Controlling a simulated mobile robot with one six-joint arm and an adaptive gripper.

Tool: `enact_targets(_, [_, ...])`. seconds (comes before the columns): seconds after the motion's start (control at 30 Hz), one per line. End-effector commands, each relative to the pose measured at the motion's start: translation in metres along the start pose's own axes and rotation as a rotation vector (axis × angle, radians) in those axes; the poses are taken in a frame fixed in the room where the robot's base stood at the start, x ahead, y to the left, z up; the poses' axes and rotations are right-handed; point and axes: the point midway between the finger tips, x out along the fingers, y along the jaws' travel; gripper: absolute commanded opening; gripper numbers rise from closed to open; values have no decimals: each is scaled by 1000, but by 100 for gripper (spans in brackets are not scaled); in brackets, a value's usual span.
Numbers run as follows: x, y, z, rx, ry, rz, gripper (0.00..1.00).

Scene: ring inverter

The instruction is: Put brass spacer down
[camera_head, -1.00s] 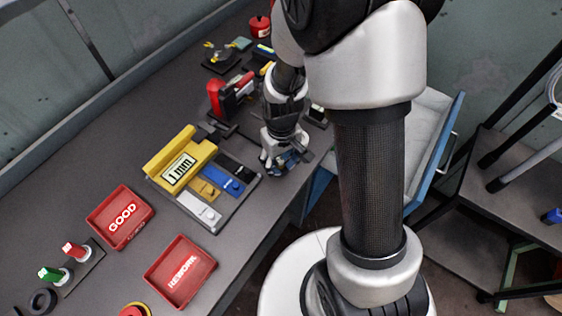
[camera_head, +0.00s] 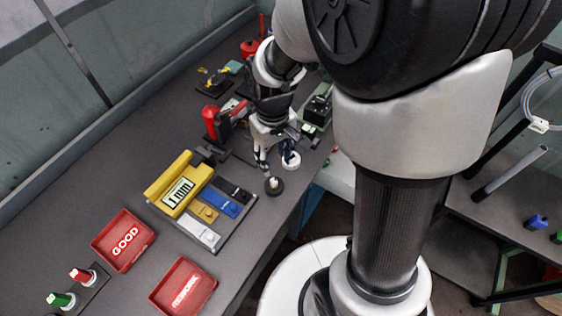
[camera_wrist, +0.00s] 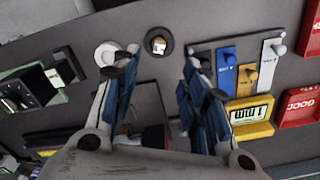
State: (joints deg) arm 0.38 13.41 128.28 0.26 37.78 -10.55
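A small brass-coloured piece, which looks like the brass spacer (camera_wrist: 158,44), sits in the middle of a round dark base (camera_wrist: 151,33) in the wrist view. In the head view this base (camera_head: 274,190) stands on the bench with a small pale piece at its centre. My gripper (camera_wrist: 162,58) is open, with its two blue-padded fingers wide apart and nothing between them. In the head view my gripper (camera_head: 276,160) is just beyond the dark base, clear of it. A white round piece (camera_wrist: 105,53) lies left of the base in the wrist view.
A tray (camera_head: 222,243) with white, yellow, blue and black gauges and a yellow 1 mm display (camera_head: 180,192) stands left of the base. Red GOOD (camera_head: 123,240) and REWORK (camera_head: 184,286) bins are nearer. A red device (camera_head: 212,122) stands behind. The bench edge is close on the right.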

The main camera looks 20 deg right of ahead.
Motion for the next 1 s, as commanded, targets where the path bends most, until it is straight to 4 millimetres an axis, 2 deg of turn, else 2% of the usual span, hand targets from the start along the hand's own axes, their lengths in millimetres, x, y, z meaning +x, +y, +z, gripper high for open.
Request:
enact_targets(0.17, [-55,-4,18,33,89,15,41])
enact_targets(0.3, [-104,-9,49,74,184,28,41])
enact_targets(0.4, [-131,-14,75,103,251,34,41])
enact_targets(0.5, [-149,-19,100,130,309,37,41])
enact_targets(0.7, [-164,-24,132,164,382,39,41])
enact_targets(1.0, [-166,-26,139,174,397,39,41])
